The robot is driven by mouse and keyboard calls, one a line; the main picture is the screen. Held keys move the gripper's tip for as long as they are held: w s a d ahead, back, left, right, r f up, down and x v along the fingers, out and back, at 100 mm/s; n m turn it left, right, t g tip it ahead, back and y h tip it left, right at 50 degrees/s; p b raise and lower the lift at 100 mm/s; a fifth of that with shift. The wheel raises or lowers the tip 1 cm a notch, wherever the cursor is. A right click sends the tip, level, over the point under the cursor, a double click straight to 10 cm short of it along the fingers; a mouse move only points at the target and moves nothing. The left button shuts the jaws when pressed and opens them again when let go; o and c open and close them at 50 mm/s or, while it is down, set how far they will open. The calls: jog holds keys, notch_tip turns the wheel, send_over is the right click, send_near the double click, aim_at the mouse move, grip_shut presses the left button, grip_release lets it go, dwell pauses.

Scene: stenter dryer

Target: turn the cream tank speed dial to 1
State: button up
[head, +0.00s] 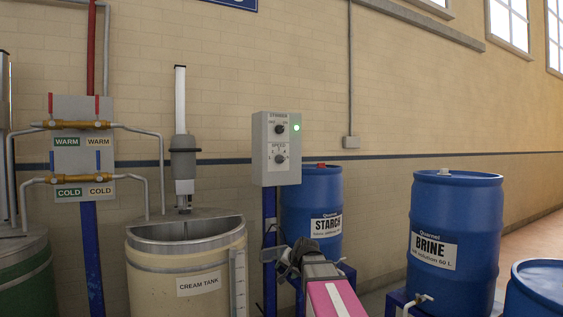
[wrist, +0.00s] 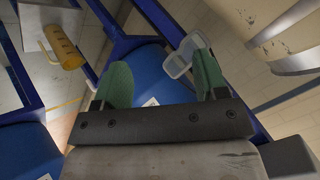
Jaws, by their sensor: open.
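The grey control box (head: 264,150) stands on a blue post to the right of the cream tank (head: 180,285) in the head view. Its upper knob is marked STIRRER. The speed dial (head: 280,158) is the lower dark knob, under the word SPEED; its pointer setting is too small to read. A green lamp (head: 296,127) is lit beside the upper knob. My gripper (head: 290,258) is below the box, apart from the dial. In the wrist view my gripper (wrist: 160,82) has its two green fingers wide apart with nothing held; the dial is not in that view.
A starch drum (head: 310,190) stands behind right of the box, and a brine drum (head: 455,240) farther right. Warm and cold pipes (head: 82,150) are at left. A yellow jug (wrist: 62,46) and a pale translucent container (wrist: 178,64) show in the wrist view.

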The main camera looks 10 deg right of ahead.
jog(key=w+d+r+m+t+y, duration=0.1)
jog(key=w+r+t, duration=0.15)
jog(key=r, duration=0.65)
jog(key=w+d+r+m+t, duration=0.15)
jog(key=w+r, duration=0.25)
jog(key=r, duration=0.6)
jog(key=m+t+y, duration=0.1)
jog(key=m+t, duration=0.2)
jog(key=t, duration=0.2)
send_near(282, 160)
jog(key=x, duration=1)
jog(key=shift+w+r, duration=0.1)
jog(key=shift+w, duration=0.05)
jog(key=shift+a, duration=0.1)
jog(key=c, duration=0.9)
